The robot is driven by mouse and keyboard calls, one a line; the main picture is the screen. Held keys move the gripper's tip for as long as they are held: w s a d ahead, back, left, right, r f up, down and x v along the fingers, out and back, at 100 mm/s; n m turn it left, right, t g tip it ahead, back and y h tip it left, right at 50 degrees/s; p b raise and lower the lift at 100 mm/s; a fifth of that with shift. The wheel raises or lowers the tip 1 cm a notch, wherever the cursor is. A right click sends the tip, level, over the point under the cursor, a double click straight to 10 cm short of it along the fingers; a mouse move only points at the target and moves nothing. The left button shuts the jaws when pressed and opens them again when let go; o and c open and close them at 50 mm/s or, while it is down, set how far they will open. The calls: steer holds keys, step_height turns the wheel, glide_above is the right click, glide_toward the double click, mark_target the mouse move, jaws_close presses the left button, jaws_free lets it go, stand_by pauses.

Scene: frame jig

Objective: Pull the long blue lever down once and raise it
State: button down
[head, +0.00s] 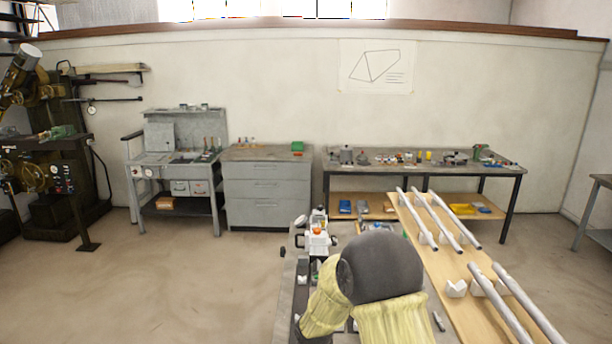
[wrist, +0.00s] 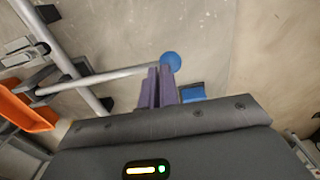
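The long lever shows in the wrist view as a pale grey rod (wrist: 100,78) running across to a round blue knob (wrist: 171,61). My gripper (wrist: 159,68) has two purple fingers close together, with only a narrow gap. Their tips overlap the rod's end just beside the knob in this view. The knob is not between the fingers; whether the tips touch the rod I cannot tell. In the head view my arm hides the gripper, and I cannot make out the lever there.
An orange tray (wrist: 28,108) and a clamp (wrist: 25,52) lie left of the rod in the wrist view. In the head view, a wooden board (head: 470,290) with grey tubes (head: 435,220) is right of my arm. Open floor (head: 150,290) lies left.

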steer(key=shift+s+d+f+b, duration=0.1)
steer(key=shift+f+b, duration=0.25)
steer(key=shift+f, duration=0.3)
stand_by(0.8)
steer(key=shift+r+p, duration=2.5)
steer(key=shift+r, duration=0.85)
step_height(320, 180, up, 8)
steer(key=p, duration=0.5)
steer(key=shift+f+p, duration=0.2)
steer(key=shift+p, duration=0.15)
